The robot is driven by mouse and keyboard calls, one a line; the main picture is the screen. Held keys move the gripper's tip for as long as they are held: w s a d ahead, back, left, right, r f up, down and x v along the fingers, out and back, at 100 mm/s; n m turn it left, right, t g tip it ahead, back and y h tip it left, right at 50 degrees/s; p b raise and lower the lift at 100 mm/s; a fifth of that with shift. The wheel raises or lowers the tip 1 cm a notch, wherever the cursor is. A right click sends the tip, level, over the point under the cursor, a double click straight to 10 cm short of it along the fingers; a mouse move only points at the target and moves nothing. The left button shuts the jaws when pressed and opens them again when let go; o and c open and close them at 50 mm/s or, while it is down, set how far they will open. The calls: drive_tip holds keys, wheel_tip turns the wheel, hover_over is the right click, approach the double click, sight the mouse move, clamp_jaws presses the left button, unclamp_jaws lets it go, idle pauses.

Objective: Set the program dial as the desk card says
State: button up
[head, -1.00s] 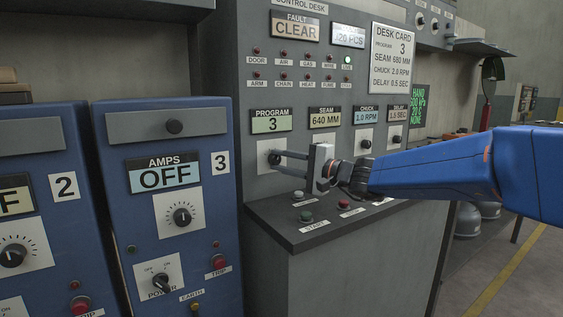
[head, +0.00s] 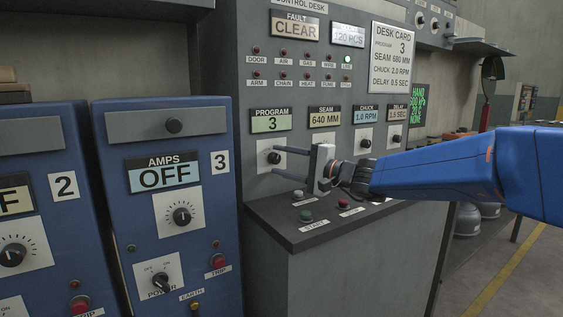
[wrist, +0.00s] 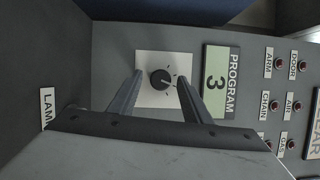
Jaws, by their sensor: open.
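The program dial (head: 274,158) is a small black knob on a white plate on the control desk; it also shows in the wrist view (wrist: 161,79). The program display (head: 272,124) above it reads 3. The desk card (head: 394,58) reads program 3, seam 680 mm, chuck 2.0 rpm, delay 0.5 sec. My gripper (head: 277,161) is open, with one finger on either side of the dial. In the wrist view, my gripper's fingers (wrist: 158,88) stand apart from the knob with gaps on both sides.
To the right, the seam display (head: 325,117) reads 640 mm and the chuck display (head: 366,115) reads 1.0 rpm. Start and other buttons (head: 306,216) sit on the ledge below my gripper. Blue welder cabinets (head: 170,260) stand close on the left.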

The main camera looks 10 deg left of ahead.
drive_tip(key=v, duration=1.7)
drive_tip(key=shift+r, duration=0.1)
